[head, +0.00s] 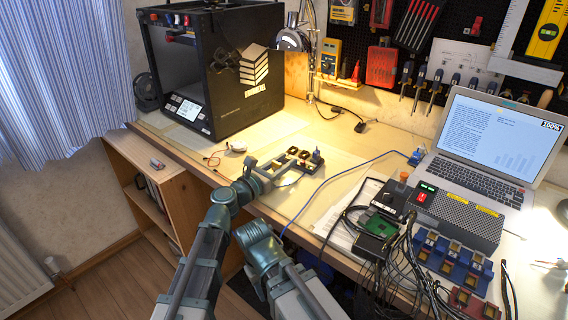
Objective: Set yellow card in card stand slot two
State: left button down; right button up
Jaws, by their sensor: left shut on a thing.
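My left gripper (279,172) reaches over the front part of the workbench, left of centre. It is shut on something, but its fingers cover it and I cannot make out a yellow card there. Just beyond the fingertips is a small dark slotted holder (306,163) with several small pieces on it. It may be the card stand, but it is too small to tell its slots apart. I cannot tell whether the gripper touches it. My right gripper does not show.
A black 3D printer (240,106) stands at the back left. A laptop (490,140), a grey power unit (458,218), tangled black wires and blue blocks (450,262) crowd the right. A blue cable (335,183) crosses the bench. The pale bench around the holder is fairly clear.

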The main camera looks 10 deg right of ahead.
pick_arm(q)
jog(key=shift+s+f+b, duration=0.3)
jog(key=shift+s+f, duration=0.05)
jog(key=shift+f, duration=0.05)
jog(key=c, duration=0.7)
grip_release()
jog(key=shift+s, duration=0.15)
jog(key=shift+o, duration=0.9)
jog(key=shift+s+f, duration=0.1)
jog(key=shift+s, duration=0.15)
jog(key=shift+r+p, duration=0.4)
jog(key=shift+p, duration=0.05)
jog(key=v, duration=0.7)
jog(key=w+v, duration=0.1)
jog(key=v, duration=0.3)
jog(key=shift+s+a+r, duration=0.15)
jog(key=shift+a+r, duration=0.05)
jog(key=shift+a, duration=0.2)
